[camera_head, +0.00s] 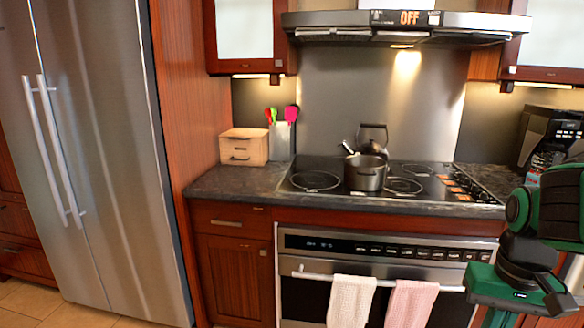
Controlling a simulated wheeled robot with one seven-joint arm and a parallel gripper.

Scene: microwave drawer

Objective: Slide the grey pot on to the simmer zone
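The grey pot (365,174) stands upright on the black glass cooktop (341,193), near its middle. It sits between a large ring zone on the left (315,180) and a smaller ring zone on the right (403,186). Any marking under the pot is hidden, and I cannot read which zone is the simmer zone. My gripper (500,319) is at the lower right, low in front of the oven and well apart from the pot. Its fingers run off the bottom edge, so its opening is unclear.
A dark kettle (373,137) stands close behind the pot. A wooden box (244,147) and a utensil holder (281,141) are on the left counter. Knobs (468,186) line the cooktop's right side. Two towels (350,302) (411,303) hang on the oven handle.

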